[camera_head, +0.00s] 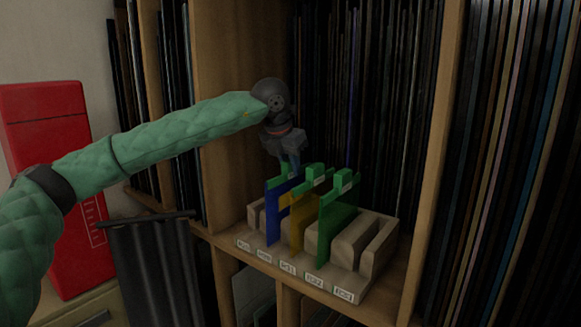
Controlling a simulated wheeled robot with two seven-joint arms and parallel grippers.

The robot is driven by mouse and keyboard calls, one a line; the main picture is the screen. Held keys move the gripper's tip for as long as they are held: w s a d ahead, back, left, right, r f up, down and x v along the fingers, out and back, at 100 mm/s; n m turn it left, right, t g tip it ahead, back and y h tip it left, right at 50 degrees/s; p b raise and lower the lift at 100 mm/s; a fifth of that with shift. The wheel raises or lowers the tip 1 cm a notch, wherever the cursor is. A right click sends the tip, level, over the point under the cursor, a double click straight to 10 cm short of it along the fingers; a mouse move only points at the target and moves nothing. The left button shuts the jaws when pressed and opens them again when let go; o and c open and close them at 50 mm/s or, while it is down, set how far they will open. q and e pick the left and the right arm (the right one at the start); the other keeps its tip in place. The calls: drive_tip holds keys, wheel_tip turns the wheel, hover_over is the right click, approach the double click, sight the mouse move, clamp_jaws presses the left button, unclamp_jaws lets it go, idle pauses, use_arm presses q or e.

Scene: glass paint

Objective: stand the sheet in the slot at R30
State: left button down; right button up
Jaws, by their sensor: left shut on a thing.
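My left gripper (291,168) is above the wooden slotted rack (375,259), pointing down and shut on the green top grip of the blue sheet (274,215). The blue sheet is upright at the rack's left part. Whether its lower edge is down in a slot cannot be told. An amber sheet (297,235) and a green sheet (338,226) stand upright in the rack to its right, also with green top grips. Small white labels (287,267) run along the rack's front; their text is too small to read surely. My right gripper is not in view.
The rack stands on a wooden shelf (222,238) between upright dividers (437,150). Tall dark sheets fill the bays behind and at both sides (500,180). A red case (50,170) stands at the left. The rack's right end shows empty slots.

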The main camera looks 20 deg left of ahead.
use_arm(q)
drive_tip(key=shift+f, duration=0.1)
drive_tip(key=c, duration=0.6)
unclamp_jaws()
drive_tip(key=shift+c, duration=0.2)
drive_tip(key=shift+r+p, duration=0.4)
drive_tip(key=shift+r, duration=3.1)
